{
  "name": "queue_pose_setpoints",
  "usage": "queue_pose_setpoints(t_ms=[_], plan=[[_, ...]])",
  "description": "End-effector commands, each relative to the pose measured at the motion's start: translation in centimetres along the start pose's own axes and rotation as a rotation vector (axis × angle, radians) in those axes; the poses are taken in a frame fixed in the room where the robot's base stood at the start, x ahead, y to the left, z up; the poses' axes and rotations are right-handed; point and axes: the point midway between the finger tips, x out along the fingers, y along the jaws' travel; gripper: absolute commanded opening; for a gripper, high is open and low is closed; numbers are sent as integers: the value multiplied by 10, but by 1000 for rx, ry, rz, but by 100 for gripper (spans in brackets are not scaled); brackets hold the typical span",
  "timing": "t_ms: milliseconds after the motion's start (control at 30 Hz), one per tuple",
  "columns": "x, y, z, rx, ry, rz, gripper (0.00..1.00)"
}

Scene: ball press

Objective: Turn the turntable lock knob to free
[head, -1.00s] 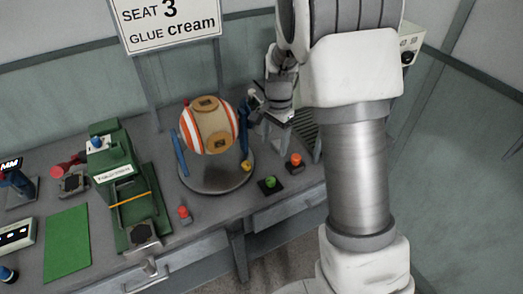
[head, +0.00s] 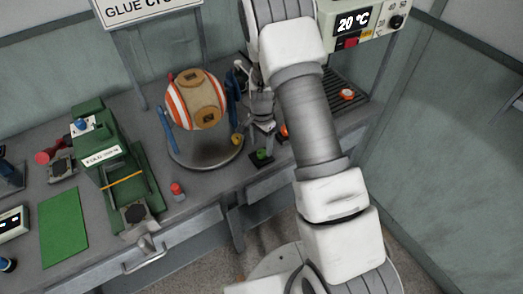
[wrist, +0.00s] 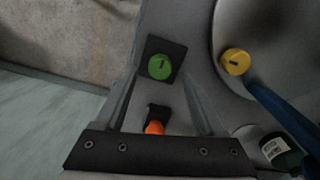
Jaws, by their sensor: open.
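A green round knob (head: 263,153) with a dark line on its top sits on a black square plate at the bench front, right of the turntable (head: 215,163). It also shows in the wrist view (wrist: 160,67). A smaller yellow knob (wrist: 235,62) with a dark mark sits on the turntable's edge, also in the head view (head: 236,139). Which one is the lock knob I cannot tell; I read no label. My gripper (head: 262,126) is open and empty above the green knob. In the wrist view its fingers (wrist: 160,78) point toward the green knob, one to each side.
An orange knob (wrist: 154,127) on a black block is close to my gripper, partly hidden. The striped ball (head: 198,98) stands on the turntable between blue posts (head: 168,130). A red button (head: 177,190) and green press (head: 115,165) are to the left. A temperature box (head: 355,25) is behind right.

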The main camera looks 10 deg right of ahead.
Motion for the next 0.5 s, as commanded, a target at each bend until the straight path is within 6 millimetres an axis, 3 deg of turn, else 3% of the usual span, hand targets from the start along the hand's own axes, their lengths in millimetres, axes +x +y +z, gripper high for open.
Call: queue_pose_setpoints(t_ms=[200, 500], plan=[[30, 0, 0, 0, -1, 1, 72], [39, 0, 0, 0, 0, 0, 72]])
